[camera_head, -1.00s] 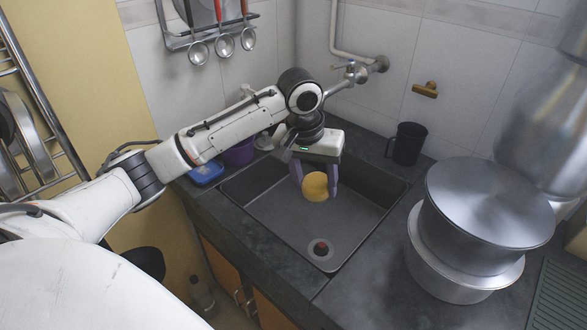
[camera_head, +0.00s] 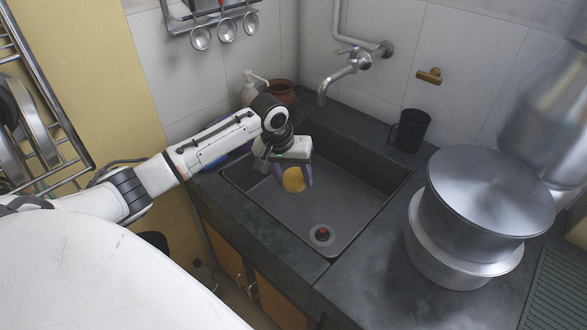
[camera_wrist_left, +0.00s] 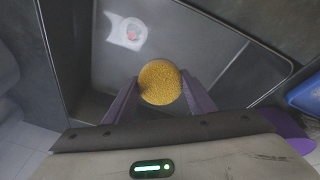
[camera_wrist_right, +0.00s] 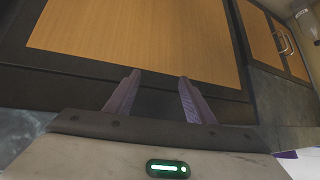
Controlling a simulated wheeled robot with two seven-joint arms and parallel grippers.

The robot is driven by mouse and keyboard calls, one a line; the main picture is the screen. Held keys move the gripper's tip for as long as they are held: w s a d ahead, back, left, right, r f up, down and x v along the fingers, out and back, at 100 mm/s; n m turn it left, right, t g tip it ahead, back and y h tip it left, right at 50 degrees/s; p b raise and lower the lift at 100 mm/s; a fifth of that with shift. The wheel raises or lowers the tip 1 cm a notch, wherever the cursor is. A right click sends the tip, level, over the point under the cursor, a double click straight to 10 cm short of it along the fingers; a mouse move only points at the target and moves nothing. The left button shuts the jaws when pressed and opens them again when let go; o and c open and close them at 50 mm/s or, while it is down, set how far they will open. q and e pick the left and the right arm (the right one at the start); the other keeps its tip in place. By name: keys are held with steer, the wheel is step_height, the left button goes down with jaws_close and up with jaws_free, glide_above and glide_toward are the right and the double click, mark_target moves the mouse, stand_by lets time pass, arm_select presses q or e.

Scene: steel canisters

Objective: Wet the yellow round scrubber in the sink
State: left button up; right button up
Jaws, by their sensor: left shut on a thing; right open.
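The yellow round scrubber (camera_head: 294,179) is held between the fingertips of my left gripper (camera_head: 293,176), over the left part of the sink. It also shows in the left wrist view (camera_wrist_left: 160,82), between the two purple fingers. The sink (camera_head: 330,225) is a dark grey basin with a drain (camera_head: 322,237) near its front. The tap (camera_head: 338,79) is on the back wall, with its spout above the sink's back left corner; no water stream shows. My right gripper (camera_wrist_right: 156,97) is open and empty, facing an orange cabinet panel. It does not show in the head view.
A black mug (camera_head: 409,130) stands right of the sink. Stacked steel pots (camera_head: 488,200) stand on the right counter. A soap dispenser (camera_head: 251,92) and a brown pot (camera_head: 281,92) are at the back left. A steel rack (camera_head: 28,120) is on the left wall.

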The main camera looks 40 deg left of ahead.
mark_target(297, 174)
arm_select(q)
step_height(297, 174, down, 10)
steer(key=b, duration=0.2)
steer(key=shift+b, duration=0.35)
steer(key=shift+r, duration=0.1)
steer(key=shift+r, duration=0.1)
stand_by(0.5)
steer(key=shift+r+p, duration=1.5)
steer(key=shift+r, duration=5.15)
steer(key=shift+r, duration=0.1)
steer(key=shift+r, duration=1.9)
